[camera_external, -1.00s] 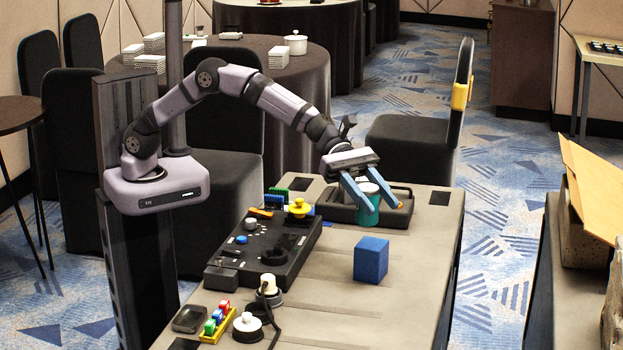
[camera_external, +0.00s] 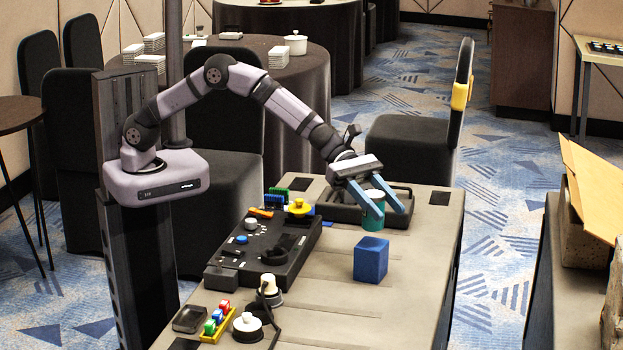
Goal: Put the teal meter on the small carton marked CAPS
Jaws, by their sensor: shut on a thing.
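A teal cylinder with a white top (camera_external: 372,224), apparently the teal meter, is upright between the blue fingers of my gripper (camera_external: 384,208). My gripper is shut on it, and the fingers hide part of its side. It overlaps the front edge of a dark tray in the picture; I cannot tell whether its base touches anything. A blue box (camera_external: 371,260) stands on the table just in front of it. I can read no CAPS marking on any box, so I cannot tell which one is the small carton.
The dark tray (camera_external: 338,212) lies at the table's back. A black control panel (camera_external: 240,262) with knobs and a yellow-topped part is to the left. Small coloured parts in a yellow holder (camera_external: 217,325) and a cable lie at the front left. The table right of the blue box is clear.

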